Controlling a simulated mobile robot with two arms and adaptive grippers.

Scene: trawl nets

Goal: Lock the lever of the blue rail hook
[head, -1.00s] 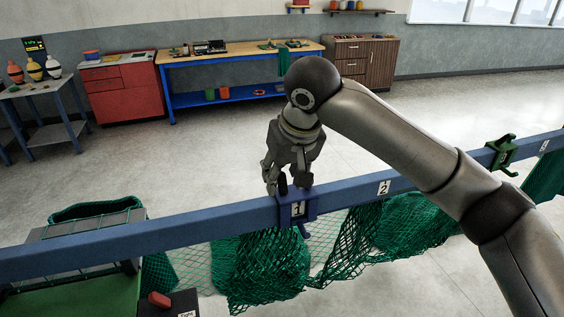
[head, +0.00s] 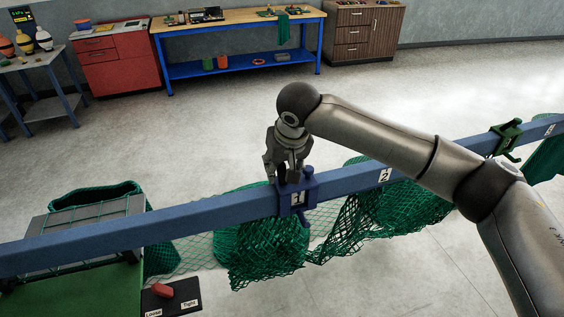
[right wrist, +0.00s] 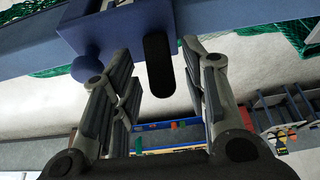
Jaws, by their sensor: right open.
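The blue rail hook (head: 297,198) is clamped over the blue rail (head: 220,215) at the number 1 tag. It also shows in the right wrist view (right wrist: 110,30) at the top, with a round blue knob. A dark rounded lever (right wrist: 158,65) extends from the hook between the fingers of my right gripper (right wrist: 165,60). I cannot tell the lever's lock state. My left gripper is not in view.
Green netting (head: 262,250) hangs below the rail. A green hook (head: 507,136) sits farther right on the rail. At lower left are a green-topped table (head: 85,295) and a dark Loose/Tight board (head: 185,297) with a red piece. The floor behind the rail is clear.

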